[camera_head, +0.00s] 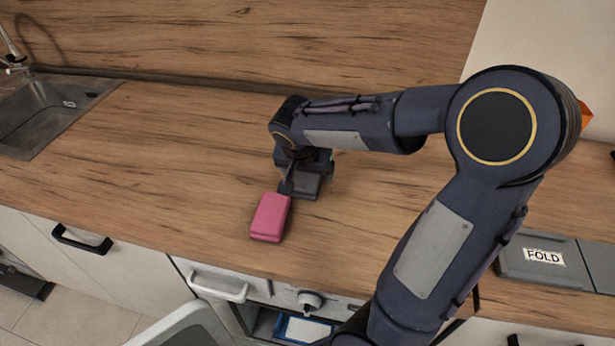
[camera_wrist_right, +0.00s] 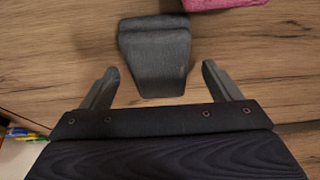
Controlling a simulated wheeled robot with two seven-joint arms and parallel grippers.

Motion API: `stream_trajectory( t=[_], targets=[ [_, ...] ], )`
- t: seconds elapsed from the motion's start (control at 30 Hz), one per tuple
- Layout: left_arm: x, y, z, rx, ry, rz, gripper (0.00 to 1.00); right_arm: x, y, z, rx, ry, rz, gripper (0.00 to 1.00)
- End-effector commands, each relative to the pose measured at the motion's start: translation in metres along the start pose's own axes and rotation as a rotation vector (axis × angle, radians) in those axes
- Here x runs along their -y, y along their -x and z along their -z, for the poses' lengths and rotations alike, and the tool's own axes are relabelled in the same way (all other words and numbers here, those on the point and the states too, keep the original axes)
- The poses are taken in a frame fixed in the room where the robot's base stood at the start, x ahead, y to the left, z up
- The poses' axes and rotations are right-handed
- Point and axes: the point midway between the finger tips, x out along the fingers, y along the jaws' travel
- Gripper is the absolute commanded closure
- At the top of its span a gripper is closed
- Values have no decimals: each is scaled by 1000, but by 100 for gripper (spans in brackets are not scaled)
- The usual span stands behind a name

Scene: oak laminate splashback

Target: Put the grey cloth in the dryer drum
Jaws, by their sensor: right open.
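The grey cloth (camera_head: 308,186) lies folded on the wooden counter, partly hidden under my right gripper in the head view. In the right wrist view the grey cloth (camera_wrist_right: 155,58) lies ahead of and partly between the two fingers. My right gripper (camera_head: 308,184) is open and empty, and its fingers (camera_wrist_right: 160,80) show apart on either side of the cloth's near end. The dryer (camera_head: 283,295) stands below the counter's front edge with its door (camera_head: 185,325) swung open. The drum inside is mostly hidden. My left gripper is out of view.
A folded pink cloth (camera_head: 270,217) lies close beside the grey one, near the counter's front edge. A sink (camera_head: 45,112) is at the far left. The counter between is clear.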

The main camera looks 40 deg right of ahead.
Motion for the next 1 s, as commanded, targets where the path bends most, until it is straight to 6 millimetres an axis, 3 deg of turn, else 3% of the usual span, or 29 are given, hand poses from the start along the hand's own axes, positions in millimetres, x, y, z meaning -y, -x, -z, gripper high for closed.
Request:
stream_trajectory(
  t=[0.3, 0.7, 1.0],
  targets=[
    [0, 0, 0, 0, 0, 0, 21, 0, -9, 0, 0, 0, 0, 16],
    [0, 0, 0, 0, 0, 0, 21, 0, -8, 0, 0, 0, 1, 67],
    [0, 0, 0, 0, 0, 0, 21, 0, -5, 1, -1, -1, 2, 68]
  ],
)
